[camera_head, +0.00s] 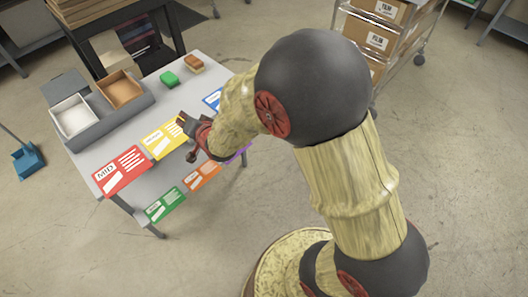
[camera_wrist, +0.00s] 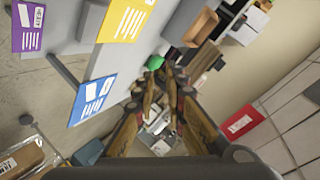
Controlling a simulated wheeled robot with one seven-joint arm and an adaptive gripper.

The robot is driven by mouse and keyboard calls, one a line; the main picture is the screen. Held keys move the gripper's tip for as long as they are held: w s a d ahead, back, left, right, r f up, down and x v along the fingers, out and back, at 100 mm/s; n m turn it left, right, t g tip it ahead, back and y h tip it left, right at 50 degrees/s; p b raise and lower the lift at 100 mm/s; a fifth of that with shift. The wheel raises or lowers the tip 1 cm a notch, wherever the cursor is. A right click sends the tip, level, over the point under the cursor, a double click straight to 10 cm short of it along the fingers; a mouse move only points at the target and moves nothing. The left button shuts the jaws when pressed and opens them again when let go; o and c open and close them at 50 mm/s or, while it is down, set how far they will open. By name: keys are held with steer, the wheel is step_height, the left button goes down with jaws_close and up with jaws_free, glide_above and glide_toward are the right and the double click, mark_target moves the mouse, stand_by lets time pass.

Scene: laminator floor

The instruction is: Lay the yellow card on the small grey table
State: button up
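The yellow card (camera_head: 165,138) lies flat on a pale grey table (camera_head: 140,195) in the head view, between the red card and the blue card. My gripper (camera_head: 186,138) is just right of it, hiding part of its right end. In the wrist view the yellow card (camera_wrist: 126,20) is at the top, left of my gripper (camera_wrist: 163,85) and apart from it. The fingers look spread, with nothing held between them. I cannot tell how high the gripper is above the table.
A red card (camera_head: 122,170), blue card (camera_head: 213,100), green card (camera_head: 165,204), orange card (camera_head: 202,176) and purple card (camera_head: 238,152) surround it. A box cart (camera_head: 385,35) is at upper right; open floor lies right.

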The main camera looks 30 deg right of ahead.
steer(key=s+d+r+n+g, duration=0.2)
steer(key=s+d+r, duration=0.25)
steer(key=r, duration=0.25)
steer(key=s+d+r+n+g, duration=0.1)
steer(key=s+d+r+n, duration=0.1)
steer(key=s, duration=0.7)
steer(key=s+d+r+n+g+h, duration=0.1)
steer(key=s+r, duration=0.3)
steer(key=s, duration=0.6)
steer(key=s+d+r+n+g+h, duration=0.1)
steer(key=s+d+r+n+g, duration=0.1)
steer(key=s, duration=0.8)
steer(key=shift+s+d+r+n+g, duration=0.25)
steer(key=shift+d+r+n+g, duration=0.25)
steer(key=shift+n, duration=0.3)
steer(key=shift+f, duration=0.1)
